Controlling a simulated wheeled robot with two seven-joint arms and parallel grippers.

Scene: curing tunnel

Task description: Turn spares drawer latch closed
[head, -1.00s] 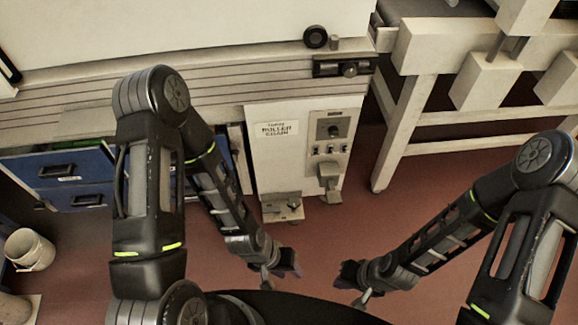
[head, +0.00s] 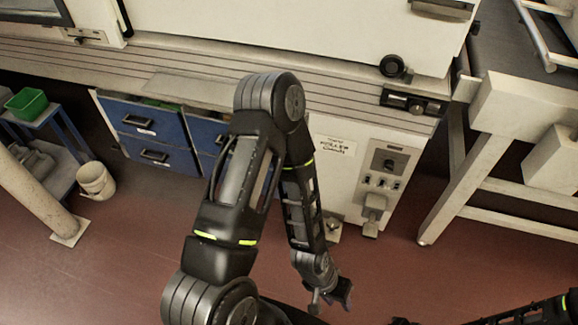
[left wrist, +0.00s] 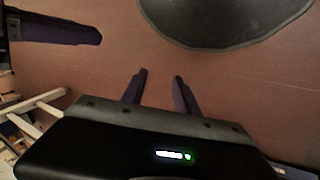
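Blue drawers (head: 150,122) sit under the long bench at the left of the head view, with dark handles and white labels. More blue drawer front (head: 205,135) is partly hidden behind my left arm. I cannot make out which part is the spares drawer latch or how it is turned. My left gripper (head: 338,297) hangs low over the floor, to the right of the drawers and well apart from them. In the left wrist view its two fingers (left wrist: 159,82) are apart with nothing between them. My right gripper (head: 402,322) is barely in view at the bottom edge.
A grey control cabinet (head: 350,200) with a knob and switches stands right of my left arm. A white-legged frame (head: 465,185) is at the right. A white bucket (head: 96,181), a post and a blue cart with a green bin (head: 27,103) are left. The red floor before the drawers is clear.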

